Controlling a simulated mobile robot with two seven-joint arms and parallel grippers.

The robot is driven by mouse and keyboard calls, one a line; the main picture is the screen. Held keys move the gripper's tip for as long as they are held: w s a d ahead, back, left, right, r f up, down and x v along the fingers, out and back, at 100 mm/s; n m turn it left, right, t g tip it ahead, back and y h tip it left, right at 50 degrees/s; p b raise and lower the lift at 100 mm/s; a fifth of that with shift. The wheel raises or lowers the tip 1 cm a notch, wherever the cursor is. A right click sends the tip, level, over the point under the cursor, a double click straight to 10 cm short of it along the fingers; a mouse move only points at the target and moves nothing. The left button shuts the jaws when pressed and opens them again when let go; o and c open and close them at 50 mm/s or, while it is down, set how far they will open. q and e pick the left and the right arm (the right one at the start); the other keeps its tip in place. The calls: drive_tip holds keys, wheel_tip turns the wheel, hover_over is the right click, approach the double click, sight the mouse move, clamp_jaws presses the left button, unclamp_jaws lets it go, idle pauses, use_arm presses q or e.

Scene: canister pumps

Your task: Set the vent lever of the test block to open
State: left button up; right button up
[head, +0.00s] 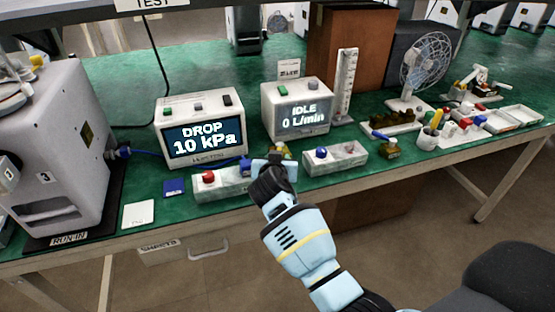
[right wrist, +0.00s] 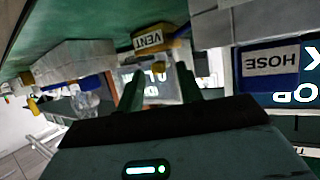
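The grey test block (head: 215,188) lies near the front of the bench, with a red knob (head: 208,177) and a blue hose fitting (head: 245,166). A yellow part that I take for the vent lever (head: 281,149) shows just behind my right gripper (head: 275,163). In the right wrist view, a yellow piece (right wrist: 176,33) carries a VENT label (right wrist: 148,40), beside a blue HOSE label (right wrist: 271,61). Contact and the lever's setting cannot be told. My left gripper is out of view.
The DROP 10 kPa display box (head: 200,130) and the IDLE 0 L/min box (head: 297,108) stand behind. A pump (head: 65,150) stands far left; small parts and trays (head: 513,117) lie right.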

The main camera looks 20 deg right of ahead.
drive_tip(key=v, duration=0.7)
drive_tip(key=shift+s+a, duration=0.2)
drive_tip(key=shift+s, duration=0.1)
drive_tip(key=shift+r, duration=0.15)
